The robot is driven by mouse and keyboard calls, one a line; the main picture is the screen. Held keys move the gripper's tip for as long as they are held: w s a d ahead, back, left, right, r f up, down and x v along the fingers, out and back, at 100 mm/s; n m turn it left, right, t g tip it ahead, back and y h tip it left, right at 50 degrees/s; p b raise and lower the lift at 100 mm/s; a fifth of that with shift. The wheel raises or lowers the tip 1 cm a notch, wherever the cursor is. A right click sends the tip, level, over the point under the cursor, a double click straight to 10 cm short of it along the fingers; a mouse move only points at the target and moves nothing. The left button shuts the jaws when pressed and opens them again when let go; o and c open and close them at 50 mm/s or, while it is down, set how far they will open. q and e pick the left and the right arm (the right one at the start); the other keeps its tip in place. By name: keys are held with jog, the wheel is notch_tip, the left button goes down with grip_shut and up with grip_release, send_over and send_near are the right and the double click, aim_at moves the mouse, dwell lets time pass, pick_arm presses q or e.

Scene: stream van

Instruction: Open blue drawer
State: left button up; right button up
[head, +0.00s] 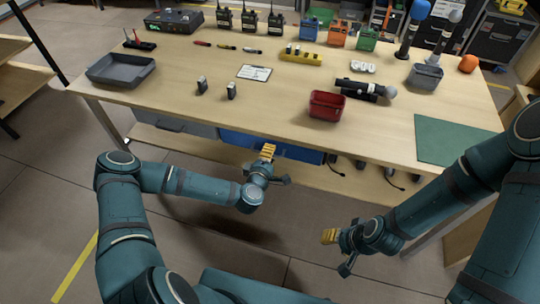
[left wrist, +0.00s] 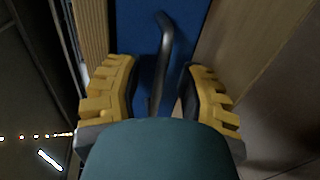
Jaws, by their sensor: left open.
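The blue drawer (head: 301,154) hangs under the front edge of the wooden table; it looks closed. My left gripper (head: 268,150), with yellow fingertips, is in front of it and hides part of its front. In the left wrist view, the blue drawer front (left wrist: 190,25) fills the upper middle. A dark bar handle (left wrist: 164,50) on it shows between the two open fingers of my left gripper (left wrist: 160,95). I cannot tell whether either finger touches the handle. My right gripper (head: 330,236) is low at the right, away from the drawer; its opening is unclear.
A grey drawer (head: 176,123) is left of the blue one. Headsets (head: 388,176) hang under the table at right. On the table (head: 200,115) are a red bin (head: 327,105), a grey tray (head: 120,69) and a green mat (head: 450,140). The floor before the drawer is free.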

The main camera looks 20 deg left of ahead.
pick_arm(q)
jog(key=shift+w, duration=0.4)
pick_arm(e)
jog(key=shift+f, duration=0.1)
pick_arm(q)
jog(key=shift+o, duration=0.3)
grip_shut()
jog(key=shift+s, duration=0.1)
